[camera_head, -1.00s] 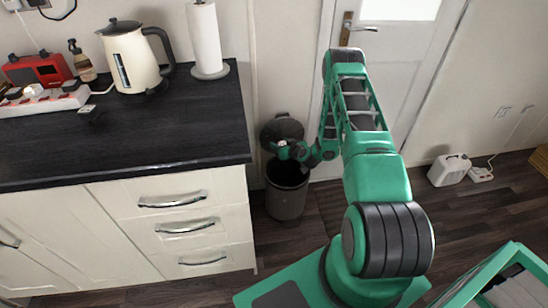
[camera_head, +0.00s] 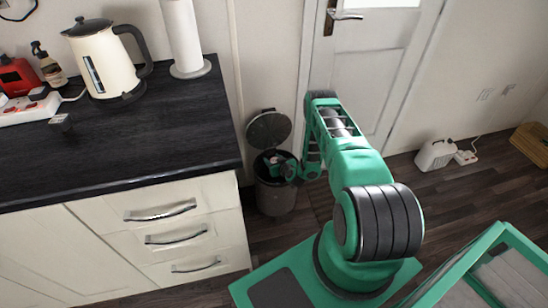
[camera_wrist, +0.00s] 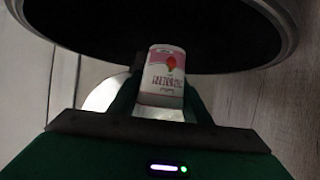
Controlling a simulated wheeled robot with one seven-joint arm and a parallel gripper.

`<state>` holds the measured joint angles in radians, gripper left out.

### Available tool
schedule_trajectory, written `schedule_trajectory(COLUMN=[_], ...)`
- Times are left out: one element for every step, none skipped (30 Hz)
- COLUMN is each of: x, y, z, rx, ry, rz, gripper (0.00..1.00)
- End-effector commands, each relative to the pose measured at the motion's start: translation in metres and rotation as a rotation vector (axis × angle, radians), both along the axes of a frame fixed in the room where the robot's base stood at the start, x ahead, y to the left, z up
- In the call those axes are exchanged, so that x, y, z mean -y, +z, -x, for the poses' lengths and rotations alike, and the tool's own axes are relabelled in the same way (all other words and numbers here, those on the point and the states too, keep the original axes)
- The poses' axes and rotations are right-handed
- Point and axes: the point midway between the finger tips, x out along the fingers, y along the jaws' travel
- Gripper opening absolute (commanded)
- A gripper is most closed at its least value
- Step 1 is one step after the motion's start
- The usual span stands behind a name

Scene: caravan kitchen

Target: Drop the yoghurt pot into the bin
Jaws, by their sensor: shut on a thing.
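The yoghurt pot (camera_wrist: 165,75) is small, white and pink with a red fruit picture. It sits between the fingers of my gripper (camera_head: 283,168), which is shut on it. The bin (camera_head: 275,198) is dark grey and round, beside the end of the drawers, with its lid (camera_head: 268,128) raised at the back. My gripper is at the bin's open mouth in the head view and hides part of it. In the wrist view the dark round lid (camera_wrist: 200,40) fills the top, beyond the pot. How deep the pot is in the bin cannot be told.
The dark worktop (camera_head: 120,130) and white drawers (camera_head: 170,215) stand left of the bin. A kettle (camera_head: 105,60) and a paper towel roll (camera_head: 184,35) stand on the worktop. A white door (camera_head: 375,70) is behind my arm. A white canister (camera_head: 435,154) is on the floor at right.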

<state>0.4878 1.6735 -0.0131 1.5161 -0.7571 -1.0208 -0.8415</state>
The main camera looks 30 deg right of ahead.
Motion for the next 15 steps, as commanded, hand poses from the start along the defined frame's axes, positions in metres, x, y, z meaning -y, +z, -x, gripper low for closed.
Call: schedule_trajectory(x=[0.0,-0.001,-0.001,-0.001,-0.001,-0.001,-0.002,-0.002,-0.002,-0.002,-0.002,-0.002,-0.002,-0.002,-0.002], y=[-0.005,-0.008,-0.011,-0.013,-0.014,-0.016,-0.017,-0.018,-0.019,-0.019,-0.019,-0.02,-0.02,-0.02,-0.019], z=[0.0,0.0,0.0,0.0,-0.001,-0.001,-0.001,-0.001,-0.001,-0.001,-0.001,-0.001,-0.001,-0.001,-0.001], rx=[0.001,0.001,0.001,0.001,0.001,0.001,0.001,0.001,0.001,0.001,0.001,0.001,0.001,0.001,0.001], ry=[0.0,0.0,0.001,0.001,0.001,0.001,0.001,0.001,0.001,0.001,0.001,0.001,0.001,0.001,0.001], rz=[0.0,0.0,0.0,0.0,0.0,0.001,0.001,0.001,0.001,0.001,0.001,0.001,0.001,0.001,0.001], gripper=[0.19,0.19,0.19,0.19,0.19,0.19,0.19,0.19,0.19,0.19,0.19,0.19,0.19,0.19,0.19])
